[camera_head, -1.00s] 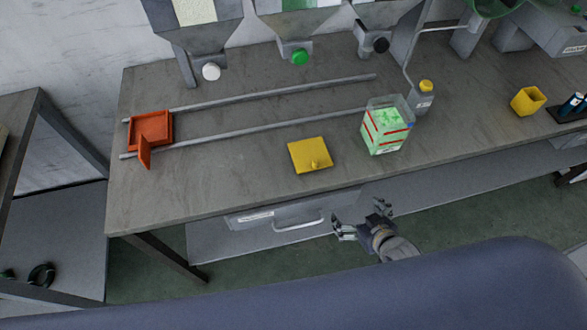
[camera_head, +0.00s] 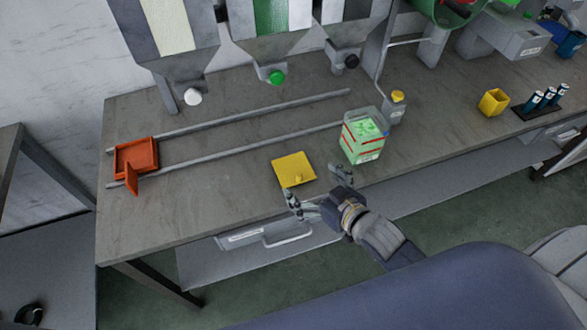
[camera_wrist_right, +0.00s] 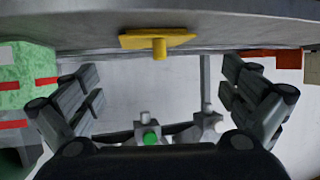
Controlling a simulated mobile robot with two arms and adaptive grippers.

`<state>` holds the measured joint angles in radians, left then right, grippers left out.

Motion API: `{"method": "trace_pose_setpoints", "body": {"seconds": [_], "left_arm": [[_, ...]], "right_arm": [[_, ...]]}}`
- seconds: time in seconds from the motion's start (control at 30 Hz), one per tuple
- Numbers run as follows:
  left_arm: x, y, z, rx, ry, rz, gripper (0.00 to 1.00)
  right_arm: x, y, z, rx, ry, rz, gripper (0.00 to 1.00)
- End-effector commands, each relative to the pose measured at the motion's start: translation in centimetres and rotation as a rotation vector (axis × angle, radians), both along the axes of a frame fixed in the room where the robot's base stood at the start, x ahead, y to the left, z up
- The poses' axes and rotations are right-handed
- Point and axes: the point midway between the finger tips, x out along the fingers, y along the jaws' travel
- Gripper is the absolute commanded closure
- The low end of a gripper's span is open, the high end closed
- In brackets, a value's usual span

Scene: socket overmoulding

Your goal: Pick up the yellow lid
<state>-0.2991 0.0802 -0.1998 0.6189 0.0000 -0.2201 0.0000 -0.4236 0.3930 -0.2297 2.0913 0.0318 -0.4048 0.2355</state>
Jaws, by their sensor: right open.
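The yellow lid (camera_head: 293,168) is a flat square plate with a small knob, lying on the workbench near its front edge. In the right wrist view the lid (camera_wrist_right: 158,41) shows at the top centre, with its knob pointing into the picture. My right gripper (camera_head: 318,187) is open and empty, just in front of the lid at the bench's front edge. In the right wrist view its fingers (camera_wrist_right: 160,95) are spread wide, one on each side, with the lid beyond them. I cannot see contact with the lid. My left gripper is not in view.
A clear container with green contents (camera_head: 362,140) stands right of the lid, with a yellow-capped bottle (camera_head: 394,108) behind it. Two rails (camera_head: 240,146) run behind the lid to an orange box (camera_head: 135,158). A yellow cup (camera_head: 494,102) stands further right. The bench left of the lid is clear.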

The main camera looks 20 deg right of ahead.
Motion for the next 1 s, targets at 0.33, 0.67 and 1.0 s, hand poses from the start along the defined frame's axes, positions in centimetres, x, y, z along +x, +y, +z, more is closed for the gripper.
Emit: {"method": "trace_pose_setpoints", "body": {"seconds": [0.33,0.67,1.0], "left_arm": [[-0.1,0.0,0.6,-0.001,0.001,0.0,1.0],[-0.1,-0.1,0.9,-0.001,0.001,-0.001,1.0],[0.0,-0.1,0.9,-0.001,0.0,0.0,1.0]], "right_arm": [[2.4,0.6,-1.4,-0.001,0.001,0.0,0.0],[5.1,1.4,-3.0,-0.001,0.0,0.001,0.0],[5.1,1.4,-3.1,-0.001,0.001,0.001,0.3]]}}
